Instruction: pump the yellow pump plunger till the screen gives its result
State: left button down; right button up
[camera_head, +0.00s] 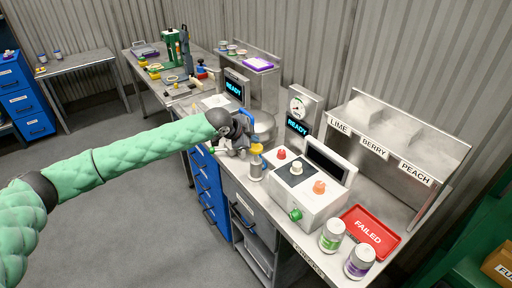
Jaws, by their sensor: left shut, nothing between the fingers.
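The yellow pump plunger (256,149) appears as a small yellow top on a grey cylinder (256,167) at the bench's front edge. My left gripper (242,143) is shut and empty, just left of the yellow top. Whether it touches the top is too small to tell, and the gripper hides part of the bench behind it. A screen (298,126) under a round dial gauge (298,106) reads READY. A second screen (233,89) further back also reads READY. My right gripper is not in view.
A white control box (308,200) with red, white, orange and green knobs stands right of the plunger; its black screen (327,164) looks blank. Two cans (332,234) stand by a red FAILED tray (370,232). A rack (398,142) labelled LIME, BERRY, PEACH stands behind.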

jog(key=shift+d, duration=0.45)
pick_arm(q)
jog(key=shift+f, duration=0.35)
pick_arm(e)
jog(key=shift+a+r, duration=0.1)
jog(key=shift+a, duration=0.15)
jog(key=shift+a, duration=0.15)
pick_arm(q)
jog(key=shift+f, duration=0.1)
jog(key=shift+f, duration=0.15)
